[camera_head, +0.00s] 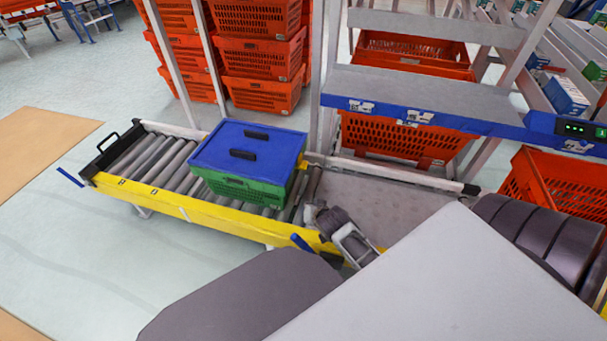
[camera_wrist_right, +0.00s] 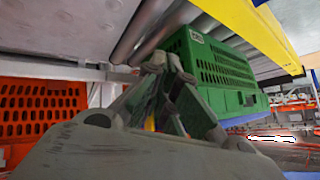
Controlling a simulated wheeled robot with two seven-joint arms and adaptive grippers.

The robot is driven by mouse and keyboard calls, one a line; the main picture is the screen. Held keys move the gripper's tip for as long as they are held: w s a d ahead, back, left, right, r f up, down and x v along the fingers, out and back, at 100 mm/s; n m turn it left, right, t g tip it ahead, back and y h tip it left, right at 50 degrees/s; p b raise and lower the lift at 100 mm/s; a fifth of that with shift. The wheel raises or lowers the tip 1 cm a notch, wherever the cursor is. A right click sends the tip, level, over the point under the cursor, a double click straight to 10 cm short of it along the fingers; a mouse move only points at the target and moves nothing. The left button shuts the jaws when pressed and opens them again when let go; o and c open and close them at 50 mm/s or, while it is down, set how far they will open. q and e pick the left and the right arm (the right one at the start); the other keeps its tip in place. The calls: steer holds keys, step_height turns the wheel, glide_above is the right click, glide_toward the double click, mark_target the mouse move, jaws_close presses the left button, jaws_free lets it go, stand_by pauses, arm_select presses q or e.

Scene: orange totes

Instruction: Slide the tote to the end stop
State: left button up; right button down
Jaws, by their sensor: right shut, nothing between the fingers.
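A green tote (camera_head: 241,189) with a blue lid (camera_head: 248,147) and dark handles sits upright on a roller conveyor (camera_head: 166,164). The black end stop (camera_head: 108,152) closes the conveyor's left end, with bare rollers between it and the tote. My right gripper (camera_head: 316,213) is low over the conveyor, just right of the tote's right side. In the right wrist view the gripper (camera_wrist_right: 160,66) is shut and empty, with the tote's slotted green wall (camera_wrist_right: 218,73) close beside it. I cannot tell whether the fingers touch the tote. My left gripper is not in view.
A yellow rail (camera_head: 190,211) runs along the conveyor's front. A flat metal plate (camera_head: 385,205) lies right of the rollers. Stacked orange totes (camera_head: 257,55) and a grey shelf (camera_head: 420,92) with a blue front edge stand behind.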

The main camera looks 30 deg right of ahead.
steer(key=w+d+f+m+t, duration=0.2)
steer(key=w+d+m+t, duration=0.1)
steer(key=d+m, duration=0.3)
steer(key=w+d+f+m+t, duration=0.2)
steer(key=w+d+m+t, duration=0.1)
steer(key=d+m+t, duration=0.3)
steer(key=shift+f+y, duration=0.3)
steer(key=shift+w+d, duration=0.1)
steer(key=shift+w, duration=0.15)
arm_select(q)
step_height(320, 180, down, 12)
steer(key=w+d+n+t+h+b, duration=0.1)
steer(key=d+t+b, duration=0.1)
steer(key=b, duration=0.3)
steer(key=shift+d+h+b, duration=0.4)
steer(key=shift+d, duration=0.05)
arm_select(e)
steer(key=w+a, duration=0.1)
steer(key=w, duration=1.1)
steer(key=shift+w+a, duration=0.35)
steer(key=shift+a, duration=0.05)
steer(key=shift+w, duration=0.1)
